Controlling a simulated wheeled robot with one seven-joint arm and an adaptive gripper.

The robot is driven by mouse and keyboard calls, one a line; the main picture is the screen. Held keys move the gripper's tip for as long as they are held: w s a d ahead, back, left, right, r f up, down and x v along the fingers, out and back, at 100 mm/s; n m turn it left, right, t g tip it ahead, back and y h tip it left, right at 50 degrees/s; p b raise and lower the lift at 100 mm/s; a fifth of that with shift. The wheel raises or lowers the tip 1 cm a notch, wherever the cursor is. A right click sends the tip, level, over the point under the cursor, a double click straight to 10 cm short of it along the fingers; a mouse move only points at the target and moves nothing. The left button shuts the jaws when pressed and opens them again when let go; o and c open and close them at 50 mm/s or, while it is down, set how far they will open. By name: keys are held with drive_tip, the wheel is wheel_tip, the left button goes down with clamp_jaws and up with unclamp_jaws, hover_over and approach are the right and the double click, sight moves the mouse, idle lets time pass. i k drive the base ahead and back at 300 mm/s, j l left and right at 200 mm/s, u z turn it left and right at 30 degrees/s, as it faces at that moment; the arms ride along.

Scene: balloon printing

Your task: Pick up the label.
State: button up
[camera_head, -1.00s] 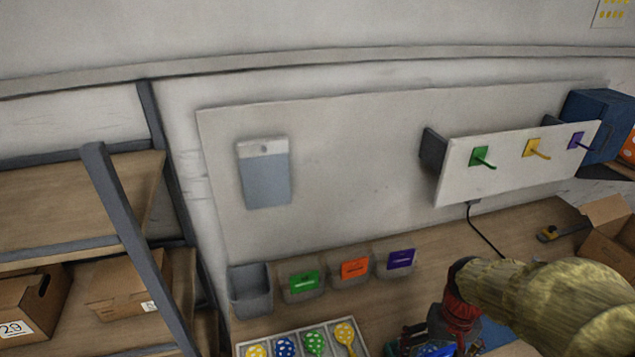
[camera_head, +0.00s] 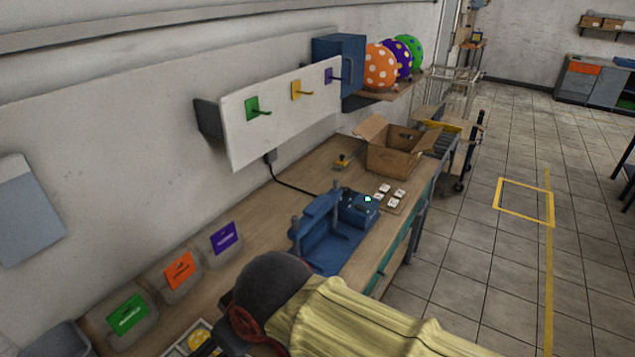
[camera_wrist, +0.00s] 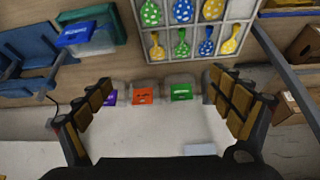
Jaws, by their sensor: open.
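Several small white labels (camera_head: 392,196) lie in a group on the workbench in the head view, between a blue machine and an open cardboard box. My gripper (camera_wrist: 159,82) is open and empty in the wrist view, its two padded fingers spread wide. In the head view my arm covers the lower middle, and the fingers cannot be made out there. The gripper is far from the labels, over the near-left part of the bench. No white label can be made out for sure in the wrist view.
The blue machine (camera_head: 360,208) with a small lit screen and a blue press (camera_head: 322,238) stand before the labels. The cardboard box (camera_head: 395,158) is behind them. A white hook panel (camera_head: 285,115) hangs on the wall. A balloon tray (camera_wrist: 197,31) shows in the wrist view.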

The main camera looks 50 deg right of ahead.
sight(393, 202)
drive_tip(key=z, duration=2.2)
drive_tip(key=u, duration=1.25)
drive_tip(key=i+l, duration=0.15)
drive_tip(key=l, duration=0.3)
drive_tip(key=i+l+u, duration=0.1)
drive_tip(key=l, duration=0.3)
drive_tip(key=i+l+u, duration=0.1)
drive_tip(key=l, duration=0.35)
drive_tip(key=i+l, duration=0.25)
drive_tip(key=l, duration=0.25)
drive_tip(key=i+l+u, duration=0.1)
drive_tip(key=l, duration=0.35)
drive_tip(key=i+l, duration=0.15)
drive_tip(key=l, duration=0.3)
drive_tip(key=i+l+u, duration=0.15)
drive_tip(key=l, duration=0.3)
